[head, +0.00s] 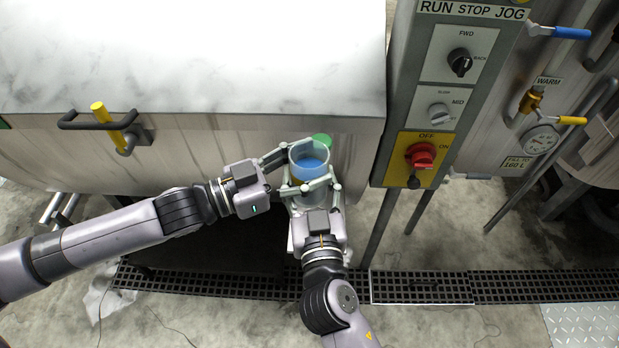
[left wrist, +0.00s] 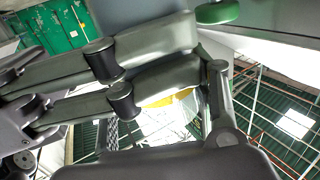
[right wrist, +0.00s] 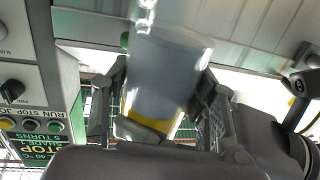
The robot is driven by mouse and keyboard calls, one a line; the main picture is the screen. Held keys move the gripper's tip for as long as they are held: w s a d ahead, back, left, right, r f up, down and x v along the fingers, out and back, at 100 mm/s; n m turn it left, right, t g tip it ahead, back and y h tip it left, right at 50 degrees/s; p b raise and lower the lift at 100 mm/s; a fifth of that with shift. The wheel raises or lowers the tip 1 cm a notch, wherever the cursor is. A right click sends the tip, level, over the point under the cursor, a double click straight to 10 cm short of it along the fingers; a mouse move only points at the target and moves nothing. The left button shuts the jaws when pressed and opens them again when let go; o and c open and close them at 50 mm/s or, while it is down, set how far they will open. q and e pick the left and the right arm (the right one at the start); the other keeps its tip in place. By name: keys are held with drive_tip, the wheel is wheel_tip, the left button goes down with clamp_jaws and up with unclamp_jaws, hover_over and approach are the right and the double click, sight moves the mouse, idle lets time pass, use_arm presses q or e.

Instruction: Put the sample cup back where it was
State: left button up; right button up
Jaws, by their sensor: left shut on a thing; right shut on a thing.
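The sample cup (head: 309,166) is clear and holds blue liquid. It is held in front of the steel tank's front wall, near its right end. My right gripper (head: 312,188) is shut on the cup from the near side. In the right wrist view the cup (right wrist: 165,75) stands between its fingers. My left gripper (head: 284,157) is shut at the cup's left side, its fingers close together. Exactly which part it grips is hidden. In the left wrist view a grey-blue surface, probably the cup (left wrist: 130,12), shows beyond its fingers.
A green round part (head: 322,140) is just behind the cup. The control panel (head: 440,110), with a red switch (head: 421,155), stands to the right. A black handle with a yellow lever (head: 101,112) juts from the tank at left. A floor grate (head: 420,287) runs below.

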drive_tip(key=shift+c, duration=1.2)
use_arm(q)
drive_tip(key=o, duration=1.2)
use_arm(e)
drive_tip(key=shift+c, duration=1.1)
use_arm(q)
drive_tip(key=shift+o, duration=0.2)
